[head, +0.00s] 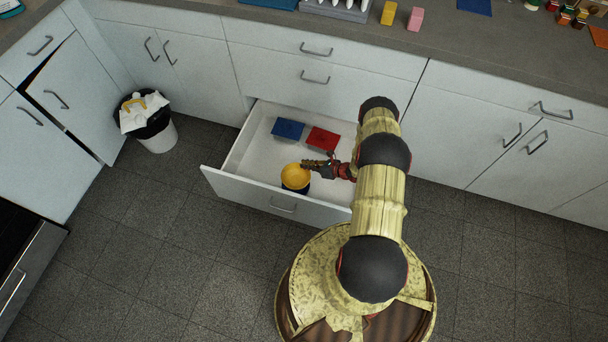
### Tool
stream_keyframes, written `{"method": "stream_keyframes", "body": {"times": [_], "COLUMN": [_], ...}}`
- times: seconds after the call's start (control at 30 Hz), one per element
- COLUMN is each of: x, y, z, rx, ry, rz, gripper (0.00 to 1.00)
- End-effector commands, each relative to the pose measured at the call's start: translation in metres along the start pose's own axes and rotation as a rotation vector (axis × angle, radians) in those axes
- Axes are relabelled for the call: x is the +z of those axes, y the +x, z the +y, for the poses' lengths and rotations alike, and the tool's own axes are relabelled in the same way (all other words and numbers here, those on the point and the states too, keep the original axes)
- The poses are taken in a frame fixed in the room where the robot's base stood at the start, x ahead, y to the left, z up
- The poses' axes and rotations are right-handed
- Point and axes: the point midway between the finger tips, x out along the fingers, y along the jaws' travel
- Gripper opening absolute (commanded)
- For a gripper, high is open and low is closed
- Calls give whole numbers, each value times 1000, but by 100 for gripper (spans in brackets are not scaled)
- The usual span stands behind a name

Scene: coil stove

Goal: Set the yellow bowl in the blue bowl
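The yellow bowl (295,174) is in the open white drawer (240,184), near its front panel. It sits on top of or inside the blue bowl (295,188), whose dark blue side shows below it; how deeply it is seated I cannot tell. My gripper (307,164) is at the right rim of the yellow bowl, with its fingers pointing left. The fingers are small here, and I cannot tell whether they are shut on the rim or touching it.
A blue item (288,130) and a red item (322,139) lie at the back of the drawer. A bin (156,134) with a white cloth stands at left. Yellow (389,12) and pink (415,18) blocks are on the counter (340,32). The floor left of the drawer is clear.

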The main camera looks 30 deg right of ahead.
Motion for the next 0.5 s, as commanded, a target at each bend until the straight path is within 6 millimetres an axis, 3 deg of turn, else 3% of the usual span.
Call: {"method": "stream_keyframes", "body": {"times": [0.37, 0.5], "x": [-34, -34], "y": [21, 21], "z": [-11, -12], "rx": [1, 1], "ry": [0, -1], "rz": [0, 0], "gripper": [0, 0]}}
